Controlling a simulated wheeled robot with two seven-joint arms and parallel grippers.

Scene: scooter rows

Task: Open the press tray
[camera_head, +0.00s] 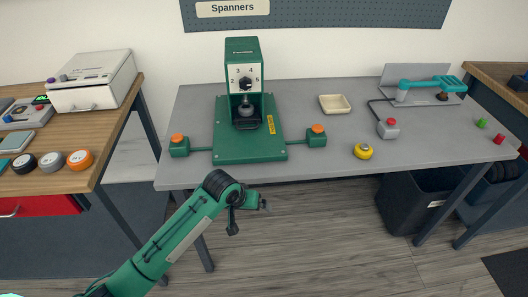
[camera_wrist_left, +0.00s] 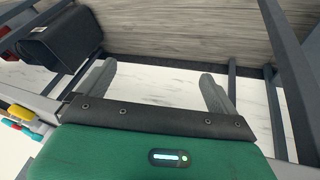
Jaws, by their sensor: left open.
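The green press (camera_head: 243,62) stands on its green base plate at the left of the grey table. It has a white dial face with numbers and a black knob. The press tray (camera_head: 246,125) appears to be the dark part with a front bar, low in the press; I cannot tell how far out it sits. My left gripper (camera_head: 265,204) is in front of the table's front edge, apart from the press and empty. In the left wrist view its two fingers (camera_wrist_left: 158,70) are spread wide with nothing between them. My right gripper is not in view.
Green boxes with orange buttons (camera_head: 178,146) (camera_head: 317,136) flank the press. A beige dish (camera_head: 335,104), a yellow button (camera_head: 363,151) and a grey box with a red button (camera_head: 388,128) lie to the right. A dark bin (camera_head: 405,205) stands under the grey table (camera_head: 300,165).

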